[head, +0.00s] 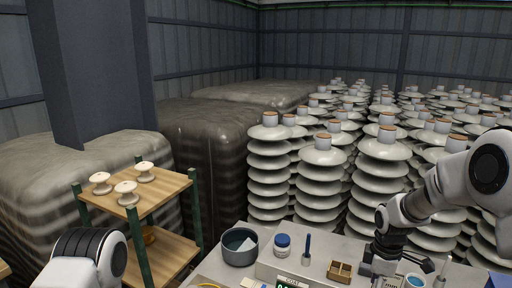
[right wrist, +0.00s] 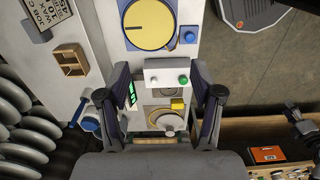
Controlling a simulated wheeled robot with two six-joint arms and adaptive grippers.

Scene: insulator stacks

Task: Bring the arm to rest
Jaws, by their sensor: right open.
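My right arm comes in from the right in the head view, and its dark gripper (head: 383,264) hangs over the grey bench at the lower right. In the right wrist view the two fingers of the right gripper (right wrist: 163,100) stand wide apart with nothing held between them. Below the gap are a white box with a green button (right wrist: 166,77), a yellow block (right wrist: 178,104) and a small pale insulator (right wrist: 167,122); how far below is hard to tell. My left arm shows only as a white link with a dark joint at the lower left of the head view; its gripper is out of view.
The bench holds a grey pot (head: 240,247), a blue-lidded jar (head: 283,245), a blue-handled tool (head: 306,249) and a wooden block (head: 340,270). A wooden shelf (head: 160,190) with small insulators stands left. Tall insulator stacks (head: 322,170) crowd behind the bench.

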